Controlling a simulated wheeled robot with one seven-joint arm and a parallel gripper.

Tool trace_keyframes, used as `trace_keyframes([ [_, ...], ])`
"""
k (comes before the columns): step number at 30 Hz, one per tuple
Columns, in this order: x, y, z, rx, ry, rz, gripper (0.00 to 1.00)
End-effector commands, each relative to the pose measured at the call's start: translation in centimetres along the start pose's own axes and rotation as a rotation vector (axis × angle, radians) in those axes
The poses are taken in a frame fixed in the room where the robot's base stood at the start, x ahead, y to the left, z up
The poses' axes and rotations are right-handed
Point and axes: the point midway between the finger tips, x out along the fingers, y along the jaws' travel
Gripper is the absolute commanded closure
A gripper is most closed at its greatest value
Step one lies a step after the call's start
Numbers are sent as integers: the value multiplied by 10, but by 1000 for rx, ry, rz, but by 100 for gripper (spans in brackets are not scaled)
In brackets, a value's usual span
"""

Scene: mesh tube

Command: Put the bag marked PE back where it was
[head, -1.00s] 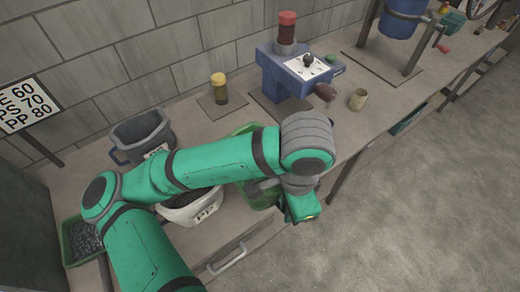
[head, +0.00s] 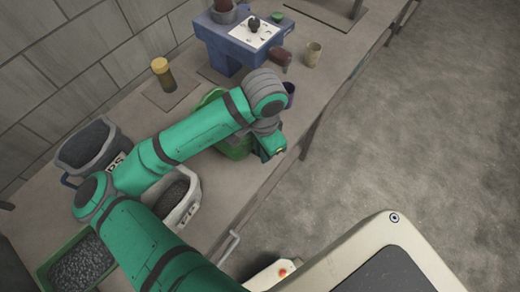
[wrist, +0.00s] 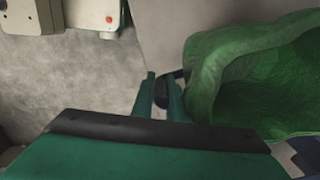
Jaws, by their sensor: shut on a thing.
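A green open bag (head: 232,147) stands on the bench, partly hidden under my arm in the head view. Its open mouth fills the right of the wrist view (wrist: 232,62). No PE mark shows on its visible parts. My gripper (wrist: 162,98) is beside the bag's rim, its fingers closed on a small dark piece that looks like the bag's handle. In the head view my gripper (head: 272,150) is at the bench's front side. Whether the bag rests fully on the bench cannot be told.
A grey bag marked PS (head: 85,147) and a white bag (head: 190,205) of dark pellets stand to the left. A green tray (head: 50,268) of pellets is nearer.

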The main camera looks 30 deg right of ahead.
Motion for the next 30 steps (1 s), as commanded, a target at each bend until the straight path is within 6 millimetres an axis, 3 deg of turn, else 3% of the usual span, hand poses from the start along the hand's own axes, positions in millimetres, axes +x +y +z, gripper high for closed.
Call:
trace_keyframes([
  [12,41,-5,0,-9,-1,0,100],
  [24,45,-6,0,-11,0,0,100],
  [25,44,-6,0,-10,0,-1,82],
  [27,44,-6,0,-10,0,-1,68],
  [30,44,-6,0,-10,0,-1,68],
])
